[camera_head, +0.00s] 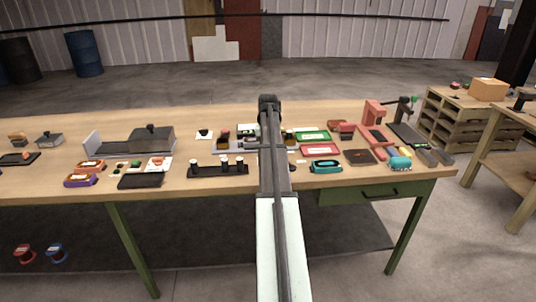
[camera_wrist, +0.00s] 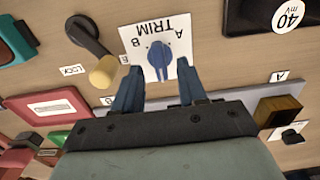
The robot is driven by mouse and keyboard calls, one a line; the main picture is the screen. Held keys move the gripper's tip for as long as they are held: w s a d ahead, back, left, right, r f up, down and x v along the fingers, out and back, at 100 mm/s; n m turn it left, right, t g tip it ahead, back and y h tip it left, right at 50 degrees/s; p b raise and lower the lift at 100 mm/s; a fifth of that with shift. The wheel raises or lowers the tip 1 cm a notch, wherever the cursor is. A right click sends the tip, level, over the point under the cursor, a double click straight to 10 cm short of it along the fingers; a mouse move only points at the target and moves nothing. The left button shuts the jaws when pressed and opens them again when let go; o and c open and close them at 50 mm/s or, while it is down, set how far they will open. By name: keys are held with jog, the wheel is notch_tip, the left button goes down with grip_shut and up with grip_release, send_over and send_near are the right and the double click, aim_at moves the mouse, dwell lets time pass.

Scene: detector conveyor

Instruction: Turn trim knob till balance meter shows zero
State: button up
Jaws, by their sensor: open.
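The trim knob (camera_wrist: 160,55) is blue, with a pointer-like grip, on a white card (camera_wrist: 181,68) marked TRIM, A and B in the wrist view. My gripper (camera_wrist: 157,88) is open, with one blue-grey finger on each side just below the knob in the picture. The knob lies between and slightly beyond the fingertips. I cannot tell whether they touch it. In the head view my arm covers the middle of the bench and hides the knob. I cannot make out the balance meter or its reading in either view.
A black lever with a tan handle (camera_wrist: 103,72) stands close left of the knob, near a LOCK label (camera_wrist: 72,70). A gold-topped block (camera_wrist: 279,110) is at right. A "40 mV" disc (camera_wrist: 289,14) is upper right. The wooden bench (camera_head: 340,190) holds many small items.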

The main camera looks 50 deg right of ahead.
jog(key=shift+f, duration=0.9)
jog(key=shift+c, duration=0.2)
grip_shut()
